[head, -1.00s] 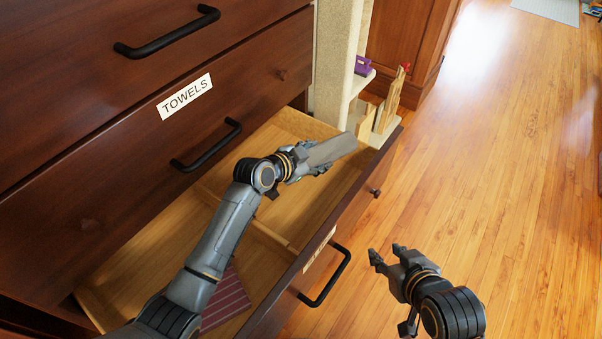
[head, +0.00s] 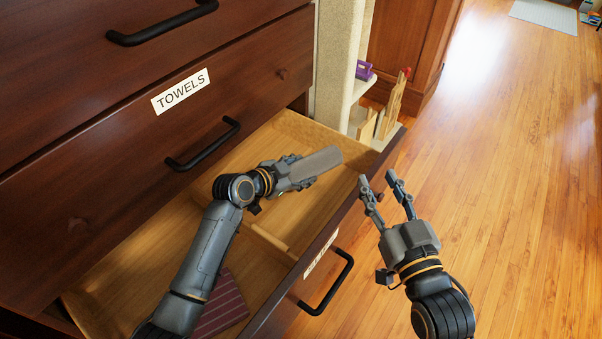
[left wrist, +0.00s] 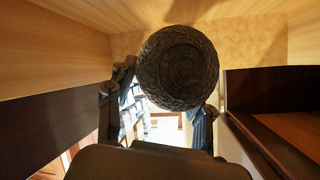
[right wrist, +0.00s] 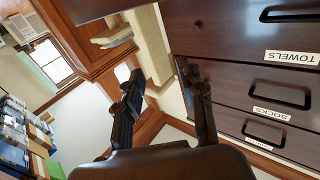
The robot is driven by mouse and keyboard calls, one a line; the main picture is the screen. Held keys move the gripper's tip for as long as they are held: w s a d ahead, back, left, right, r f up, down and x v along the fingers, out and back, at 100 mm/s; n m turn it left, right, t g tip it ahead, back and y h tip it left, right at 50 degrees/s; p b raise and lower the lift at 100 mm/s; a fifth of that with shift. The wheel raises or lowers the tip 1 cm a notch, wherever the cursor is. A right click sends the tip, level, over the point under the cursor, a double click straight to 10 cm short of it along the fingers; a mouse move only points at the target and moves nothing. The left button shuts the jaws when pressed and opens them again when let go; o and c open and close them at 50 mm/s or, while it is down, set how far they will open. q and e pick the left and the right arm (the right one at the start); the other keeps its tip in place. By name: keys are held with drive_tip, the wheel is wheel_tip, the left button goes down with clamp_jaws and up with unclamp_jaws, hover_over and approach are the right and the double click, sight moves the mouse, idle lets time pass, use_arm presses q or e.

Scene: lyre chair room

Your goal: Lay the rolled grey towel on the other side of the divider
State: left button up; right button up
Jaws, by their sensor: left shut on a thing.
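The rolled grey towel (head: 323,160) is gripped in my left gripper (head: 302,172), over the far compartment of the open drawer (head: 310,128). In the left wrist view the towel's round, dark end (left wrist: 178,72) shows between the fingers. I cannot tell whether the towel touches the drawer floor. The wooden divider (head: 272,241) crosses the drawer on the near side of the towel; my left arm hides part of it. My right gripper (head: 382,183) is open and empty, outside the drawer and right of its front.
A red striped cloth (head: 224,304) lies in the near compartment, partly behind my left arm. The drawer front has a black handle (head: 328,284). A closed drawer labelled TOWELS (head: 181,91) is above. A beige post (head: 337,65) and shelf items stand beyond. Floor at right is clear.

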use_arm(q)
drive_tip(key=shift+d+f, duration=0.15)
drive_tip(key=shift+f, duration=0.25)
use_arm(e)
drive_tip(key=shift+s+a+r+t+y, duration=0.15)
drive_tip(key=shift+r+t+y, duration=0.15)
drive_tip(key=shift+r+t, duration=1.15)
drive_tip(key=shift+r+g, duration=0.25)
use_arm(q)
drive_tip(key=shift+f+b, duration=0.55)
drive_tip(key=shift+b, duration=0.05)
use_arm(e)
drive_tip(key=shift+s+a+r+t+y, duration=0.1)
drive_tip(key=shift+s+r+t+y, duration=0.15)
drive_tip(key=shift+r+t, duration=0.4)
drive_tip(key=shift+s+a+r+t+y, duration=0.15)
drive_tip(key=shift+r+t+y, duration=0.1)
drive_tip(key=shift+r, duration=0.65)
use_arm(q)
drive_tip(key=o, duration=1.3)
drive_tip(key=shift+o, duration=0.2)
use_arm(e)
drive_tip(key=shift+d+f, duration=0.1)
drive_tip(key=shift+d, duration=0.05)
